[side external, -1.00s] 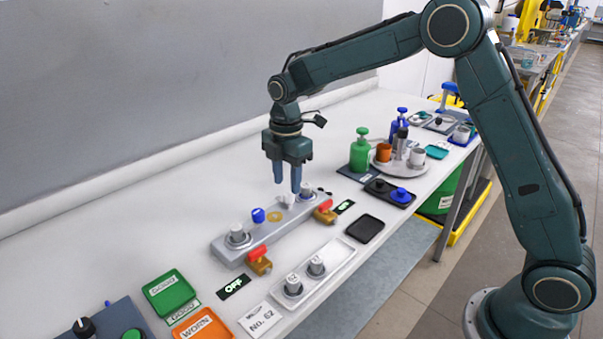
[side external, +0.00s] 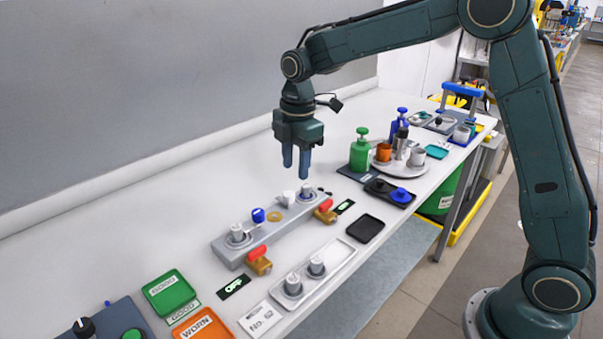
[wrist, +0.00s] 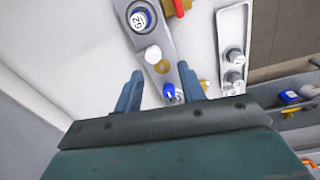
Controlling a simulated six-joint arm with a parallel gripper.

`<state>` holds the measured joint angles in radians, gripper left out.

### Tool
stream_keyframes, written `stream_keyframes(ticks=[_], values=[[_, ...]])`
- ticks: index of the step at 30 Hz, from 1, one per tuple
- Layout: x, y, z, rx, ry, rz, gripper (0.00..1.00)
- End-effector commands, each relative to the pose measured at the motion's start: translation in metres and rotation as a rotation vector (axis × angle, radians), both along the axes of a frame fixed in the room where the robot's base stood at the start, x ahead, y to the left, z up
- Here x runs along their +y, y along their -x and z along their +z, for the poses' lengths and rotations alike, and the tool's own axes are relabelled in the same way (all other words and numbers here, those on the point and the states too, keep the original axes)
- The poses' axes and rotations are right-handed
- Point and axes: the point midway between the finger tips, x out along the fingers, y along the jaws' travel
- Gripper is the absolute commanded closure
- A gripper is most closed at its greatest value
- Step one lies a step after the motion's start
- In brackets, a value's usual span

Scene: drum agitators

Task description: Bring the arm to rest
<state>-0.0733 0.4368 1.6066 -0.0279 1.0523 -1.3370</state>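My gripper (side external: 296,174) hangs fingers down above the far end of a grey rail block (side external: 275,228) on the bench. Its two blue fingers are apart with nothing between them; they also show apart in the wrist view (wrist: 160,70). The block bears a grey capped part (side external: 237,233) at its near end and another (side external: 306,190) at its far end. Between them are a blue knob (side external: 258,215), a brass ring (side external: 274,216) and a white cap (side external: 289,198). My gripper touches none of these.
Red-handled brass valves (side external: 259,260) stick out from the block's front. A white tray (side external: 335,257) holds two grey capped parts. Green (side external: 168,291) and orange (side external: 204,326) trays lie near. Bottles, including a green one (side external: 360,152), and a round tray stand at the right.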

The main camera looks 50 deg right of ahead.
Motion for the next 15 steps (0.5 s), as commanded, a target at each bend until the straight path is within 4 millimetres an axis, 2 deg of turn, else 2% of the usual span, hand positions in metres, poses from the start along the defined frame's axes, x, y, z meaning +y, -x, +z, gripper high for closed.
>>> stream_keyframes(ticks=[6,15], values=[[-0.008,0.037,0.039,-0.06,-0.016,-0.187,0.6],[-0.018,0.094,0.077,-0.136,-0.056,-0.454,0.6]])
